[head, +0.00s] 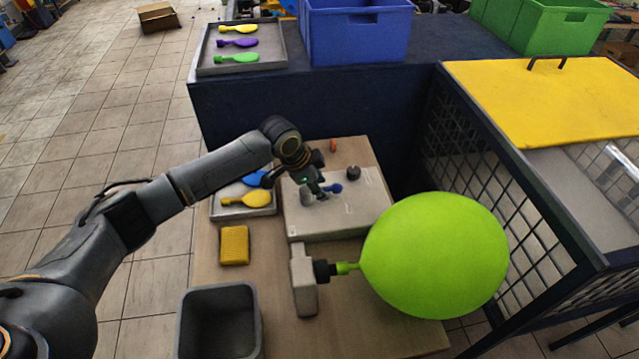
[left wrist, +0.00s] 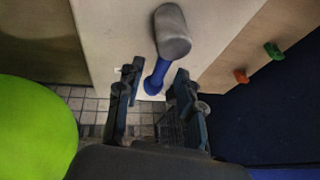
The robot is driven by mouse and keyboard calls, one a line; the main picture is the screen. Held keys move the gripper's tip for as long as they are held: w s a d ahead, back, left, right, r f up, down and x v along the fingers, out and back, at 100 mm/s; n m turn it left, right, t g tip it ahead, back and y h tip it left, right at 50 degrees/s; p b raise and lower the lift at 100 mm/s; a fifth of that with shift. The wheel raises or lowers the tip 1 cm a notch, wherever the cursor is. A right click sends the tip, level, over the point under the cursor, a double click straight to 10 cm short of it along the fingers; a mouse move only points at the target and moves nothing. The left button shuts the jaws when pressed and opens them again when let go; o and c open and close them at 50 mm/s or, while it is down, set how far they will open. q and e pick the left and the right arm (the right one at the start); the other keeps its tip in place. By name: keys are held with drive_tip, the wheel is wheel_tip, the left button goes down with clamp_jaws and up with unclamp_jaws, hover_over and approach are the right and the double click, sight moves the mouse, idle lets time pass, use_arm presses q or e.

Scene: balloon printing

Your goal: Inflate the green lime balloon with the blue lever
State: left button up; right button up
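The lime green balloon (head: 435,255) is large and round, its neck on the dark nozzle (head: 324,270) of a pale block. It also shows at the left edge of the left wrist view (left wrist: 35,130). The blue lever (head: 334,188) is on the pale machine box (head: 345,215). In the left wrist view the lever (left wrist: 157,76) extends from a grey cylinder (left wrist: 172,32). My left gripper (head: 318,188) is at the lever. Its two fingers (left wrist: 156,80) are apart, with the lever between them in the picture and gaps on both sides. My right gripper is not in view.
A yellow sponge (head: 235,245) and grey bin (head: 218,312) are left of the machine. A small tray (head: 262,211) holds flat balloons. A back tray (head: 207,58) holds several more. Blue (head: 357,35) and green (head: 540,22) crates stand behind. A mesh cage (head: 490,160) is right.

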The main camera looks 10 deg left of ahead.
use_arm(q)
clamp_jaws()
